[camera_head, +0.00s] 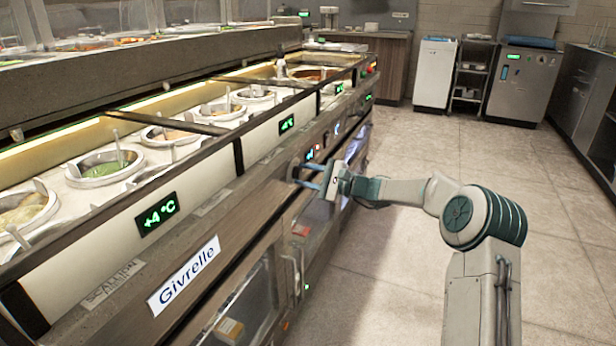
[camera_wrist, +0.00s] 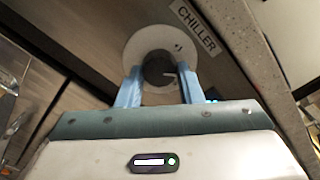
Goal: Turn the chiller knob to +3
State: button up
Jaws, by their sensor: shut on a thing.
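The chiller knob (camera_wrist: 160,68) is a dark round knob in the middle of a pale round dial plate (camera_wrist: 147,42) in the wrist view. A "CHILLER" label (camera_wrist: 195,27) sits to the upper right of the plate. My gripper (camera_wrist: 159,84) has its two blue fingers shut on the knob, one on each side. A small pale mark shows on the knob's right side; the scale marks are too small to read. In the head view my gripper (camera_head: 308,176) reaches the counter's front panel, and the knob is hard to make out there.
The counter front carries a "+4 °C" display (camera_head: 157,214), a "Givrelle" sign (camera_head: 184,275) and other green displays. Sauce wells (camera_head: 103,167) line the top. The tiled floor (camera_head: 440,130) to the right is clear.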

jog(key=o, duration=1)
jog(key=shift+s+a, duration=0.1)
jog(key=shift+a, duration=0.05)
jog(key=shift+d, duration=0.55)
jog(key=p+v, duration=0.3)
jog(key=v, duration=0.9)
jog(key=shift+s+d+p, duration=0.25)
jog(key=shift+d+p, duration=0.1)
jog(key=shift+p, duration=0.05)
